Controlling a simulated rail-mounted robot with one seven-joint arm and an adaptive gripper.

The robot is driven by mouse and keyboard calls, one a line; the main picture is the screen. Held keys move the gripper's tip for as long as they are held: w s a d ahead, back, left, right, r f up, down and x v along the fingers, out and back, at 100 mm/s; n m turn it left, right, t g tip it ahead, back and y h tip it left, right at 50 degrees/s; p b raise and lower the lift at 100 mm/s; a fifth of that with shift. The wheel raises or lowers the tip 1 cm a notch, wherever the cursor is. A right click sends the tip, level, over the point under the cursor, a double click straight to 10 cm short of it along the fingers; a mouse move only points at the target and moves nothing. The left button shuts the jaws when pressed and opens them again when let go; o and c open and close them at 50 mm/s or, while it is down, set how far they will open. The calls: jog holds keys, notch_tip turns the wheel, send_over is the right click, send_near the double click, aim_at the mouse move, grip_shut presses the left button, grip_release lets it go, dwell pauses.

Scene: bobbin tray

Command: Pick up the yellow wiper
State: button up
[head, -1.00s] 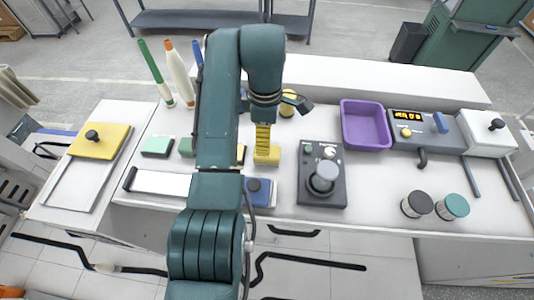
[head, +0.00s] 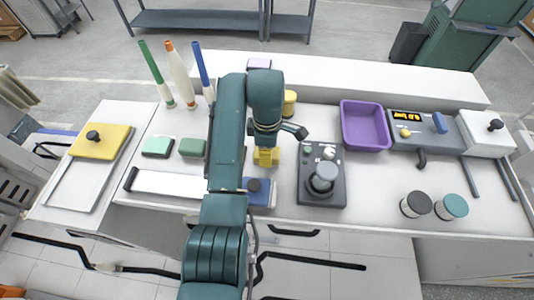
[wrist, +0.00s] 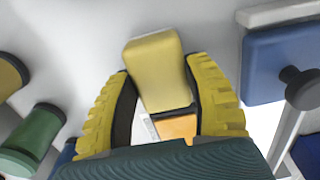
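The yellow wiper is a rounded block. In the wrist view the yellow wiper (wrist: 158,72) stands between the two ribbed yellow fingers of my gripper (wrist: 157,70), its edges very close to both black inner pads. It looks slightly turned against the fingers. Whether the pads press on it is not clear. In the head view the yellow wiper (head: 266,161) is on the white table, right of my arm, with the fingers down around it and partly covering it.
A blue block with a dark knob (head: 258,190) lies just in front. A grey control box (head: 322,175) stands to the right. Two green blocks (head: 193,147) are left; an orange block (wrist: 178,126) is close by. A yellow bobbin (head: 289,103) and purple bin (head: 364,126) are behind.

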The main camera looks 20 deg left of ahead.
jog(key=c, duration=0.5)
jog(key=shift+r, duration=0.1)
notch_tip(320, 180, up, 10)
jog(key=shift+f, duration=0.1)
